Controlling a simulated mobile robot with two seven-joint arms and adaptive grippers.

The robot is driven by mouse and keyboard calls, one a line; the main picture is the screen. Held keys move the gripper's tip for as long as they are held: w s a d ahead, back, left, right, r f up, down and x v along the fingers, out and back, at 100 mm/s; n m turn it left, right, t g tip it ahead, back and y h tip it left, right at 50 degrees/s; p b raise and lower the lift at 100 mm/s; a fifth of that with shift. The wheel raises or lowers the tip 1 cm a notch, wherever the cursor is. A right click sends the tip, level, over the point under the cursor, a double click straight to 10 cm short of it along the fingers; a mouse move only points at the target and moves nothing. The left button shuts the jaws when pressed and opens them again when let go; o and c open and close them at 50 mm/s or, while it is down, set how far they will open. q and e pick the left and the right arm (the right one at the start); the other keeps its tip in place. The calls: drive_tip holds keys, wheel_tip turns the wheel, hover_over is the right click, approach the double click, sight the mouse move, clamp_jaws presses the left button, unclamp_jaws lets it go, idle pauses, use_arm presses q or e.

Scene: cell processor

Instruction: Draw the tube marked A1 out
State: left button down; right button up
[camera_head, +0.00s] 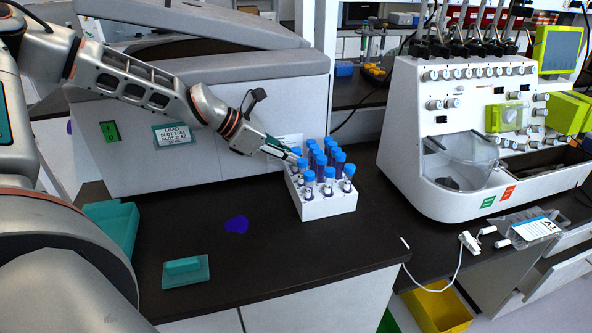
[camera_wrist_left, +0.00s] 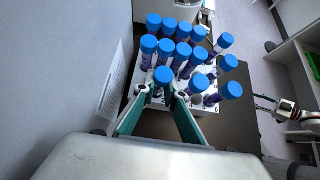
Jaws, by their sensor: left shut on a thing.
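A white rack (camera_head: 328,207) with several blue-capped tubes stands on the dark bench, near the grey machine. My left gripper (camera_head: 294,156) reaches in from the left at the rack's left side. In the left wrist view its two fingertips (camera_wrist_left: 162,93) are shut on a blue-capped tube (camera_wrist_left: 163,76) at the near edge of the rack. The tube's lower part is hidden by the fingers, and I cannot read its mark. Other tubes stand close beyond and to the right of it. At the right of the wrist view, what looks like my right gripper (camera_wrist_left: 265,103) is small and unclear.
The white processor (camera_head: 440,150) stands right of the rack. The bench in front of the rack is clear.

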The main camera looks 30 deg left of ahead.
use_arm(q)
drive_tip(key=shift+r, duration=0.25)
drive_tip(key=shift+r, duration=0.35)
drive_tip(key=shift+r, duration=0.1)
drive_tip(key=shift+r+p, duration=1.35)
drive_tip(key=shift+r, duration=1.45)
drive_tip(key=shift+f, duration=0.1)
